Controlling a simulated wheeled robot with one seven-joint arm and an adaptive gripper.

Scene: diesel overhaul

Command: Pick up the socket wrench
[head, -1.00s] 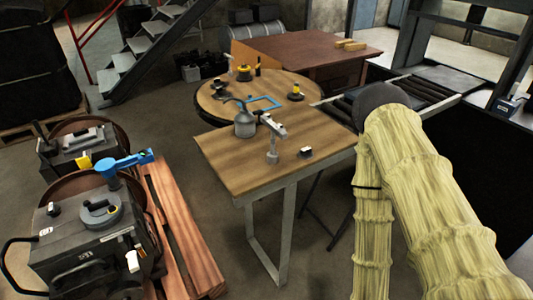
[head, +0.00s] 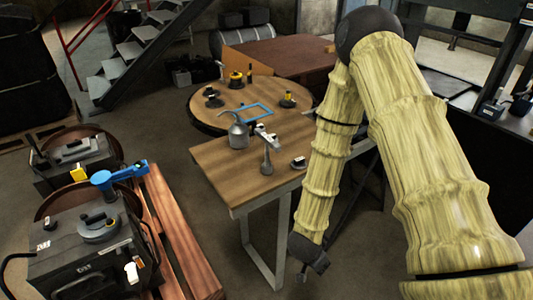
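I cannot pick out the socket wrench for certain. A grey upright tool (head: 266,150) with a flared base and a pale slanted head stands on the wooden workbench (head: 222,180); its kind is too small to tell. A small dark and white item (head: 299,163) lies near the bench's right edge. My arm, in a yellowish cover, comes in from the right and bends down beside the bench. The dark end of my arm, with my gripper (head: 318,266), hangs low in front of the bench's right side, apart from the things on top. Its fingers are too small to read.
A grey oil can (head: 238,132) stands on the bench. Behind it, a round table (head: 205,110) holds a blue frame (head: 251,112) and several small parts. At left, dark machines (head: 85,255) and a blue tool (head: 118,175) stand by wooden planks (head: 180,250).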

